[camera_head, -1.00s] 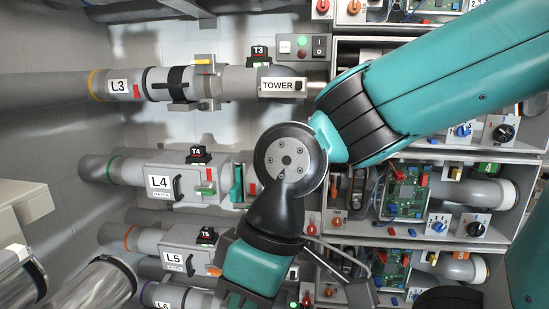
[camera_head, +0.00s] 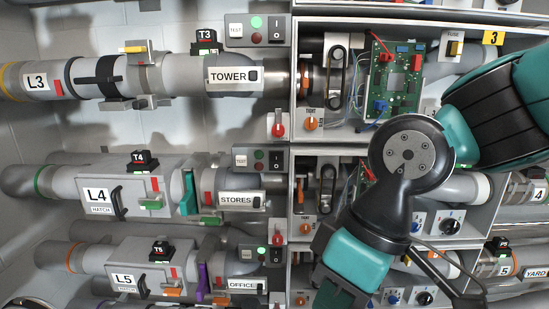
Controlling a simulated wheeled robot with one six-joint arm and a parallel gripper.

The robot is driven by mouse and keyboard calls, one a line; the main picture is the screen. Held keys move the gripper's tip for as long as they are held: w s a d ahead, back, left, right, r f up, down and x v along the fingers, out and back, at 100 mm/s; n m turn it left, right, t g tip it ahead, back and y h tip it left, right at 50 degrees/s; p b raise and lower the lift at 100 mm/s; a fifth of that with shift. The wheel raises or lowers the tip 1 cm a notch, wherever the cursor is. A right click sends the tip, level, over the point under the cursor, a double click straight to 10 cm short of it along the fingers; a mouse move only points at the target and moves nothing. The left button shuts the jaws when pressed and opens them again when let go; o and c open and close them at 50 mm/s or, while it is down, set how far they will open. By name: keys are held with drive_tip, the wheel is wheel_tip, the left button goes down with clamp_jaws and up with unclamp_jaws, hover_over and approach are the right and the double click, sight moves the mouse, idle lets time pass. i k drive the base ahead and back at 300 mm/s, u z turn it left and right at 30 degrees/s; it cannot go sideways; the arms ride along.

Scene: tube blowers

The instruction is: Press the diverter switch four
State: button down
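Row four is the L4 pipe (camera_head: 150,187), with a black T4 block (camera_head: 142,161) on top and a STORES label (camera_head: 238,199) at its right end. Above that label is a grey control box (camera_head: 246,158) with a TEST button, two small lamps and a black I/O rocker (camera_head: 276,160). No part is clearly marked as diverter switch four. My arm's black and teal wrist covers the lower right, right of this box. My gripper's fingers cannot be made out.
The L3 TOWER row (camera_head: 230,76) lies above and the L5 OFFICE row (camera_head: 242,285) below, each with a similar control box. An open cabinet with a green circuit board (camera_head: 397,78) is at upper right. My arm hides parts of the lower cabinets.

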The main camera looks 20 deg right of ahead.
sight(276, 158)
drive_tip(key=z, duration=1.55)
drive_tip(key=k, duration=1.2)
drive_tip(key=u, duration=1.45)
drive_tip(key=i, duration=1)
